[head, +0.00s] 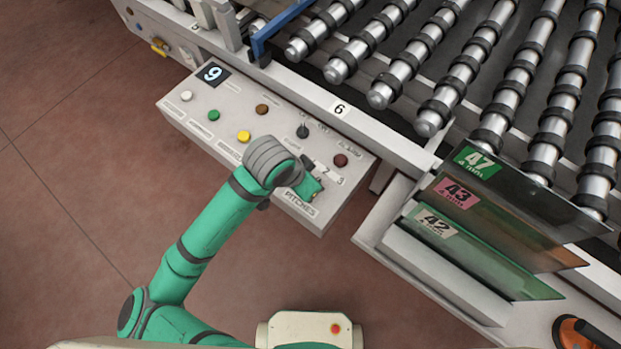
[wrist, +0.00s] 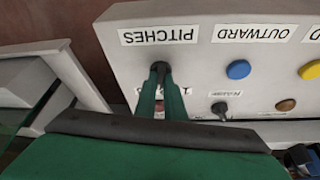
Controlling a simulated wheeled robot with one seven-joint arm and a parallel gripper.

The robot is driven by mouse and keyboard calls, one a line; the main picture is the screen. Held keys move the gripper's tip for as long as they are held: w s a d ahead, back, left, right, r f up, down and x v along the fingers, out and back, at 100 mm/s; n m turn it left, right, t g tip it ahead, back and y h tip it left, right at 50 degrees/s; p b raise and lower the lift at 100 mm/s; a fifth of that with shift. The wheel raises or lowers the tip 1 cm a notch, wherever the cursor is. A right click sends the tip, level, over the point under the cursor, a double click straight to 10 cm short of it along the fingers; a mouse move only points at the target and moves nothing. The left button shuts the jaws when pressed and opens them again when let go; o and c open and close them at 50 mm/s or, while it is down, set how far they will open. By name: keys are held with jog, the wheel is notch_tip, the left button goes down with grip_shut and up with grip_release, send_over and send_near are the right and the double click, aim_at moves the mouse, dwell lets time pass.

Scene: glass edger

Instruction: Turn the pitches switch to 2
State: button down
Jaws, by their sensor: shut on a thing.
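My green gripper (wrist: 161,84) is shut on the knob, one finger on each side. In the head view my gripper (head: 312,189) is at the panel's near right corner and hides the knob. The position numbers (head: 331,171) show beside it, with 2 and 3 readable. The fingers cover part of the scale in the wrist view, so I cannot tell which number the knob points to.
A second black switch (head: 303,131) and a dark red button (head: 340,160) are close by. White, green, yellow and brown buttons sit further left, near a display (head: 212,74) reading 9. The roller conveyor (head: 440,105) runs behind. Glass sheets labelled 47, 43 and 42 (head: 480,225) stand right.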

jog(key=shift+n+t+y, duration=0.3)
jog(key=shift+n, duration=0.8)
jog(key=c, duration=1.8)
grip_release()
jog(key=shift+c, duration=0.2)
